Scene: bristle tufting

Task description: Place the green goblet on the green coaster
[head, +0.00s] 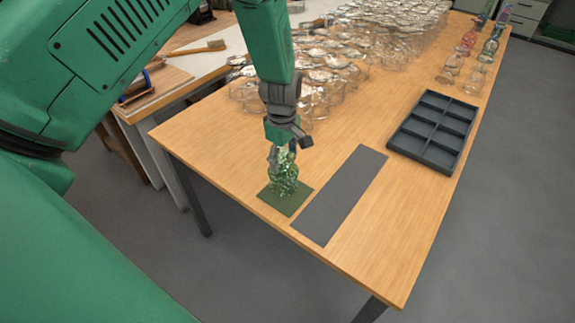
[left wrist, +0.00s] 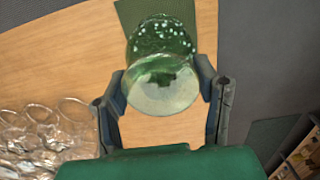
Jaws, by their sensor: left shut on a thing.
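The green goblet (head: 284,178) is green glass with pale speckles. In the head view it is over the green coaster (head: 290,204), a flat dark green square near the table's front left edge. My left gripper (head: 283,157) points down and is shut on the upper part of the goblet. In the left wrist view the goblet (left wrist: 162,55) is between the two fingers (left wrist: 163,100), and part of the coaster (left wrist: 133,15) shows beyond it. I cannot tell whether the goblet's base touches the coaster. My right gripper is not in view.
A dark grey mat (head: 340,195) lies right of the coaster. A dark compartment tray (head: 434,130) is further right. Many clear glasses (head: 345,55) crowd the table's back left, and they also show in the left wrist view (left wrist: 45,130). Several glasses (head: 470,65) stand at the far right.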

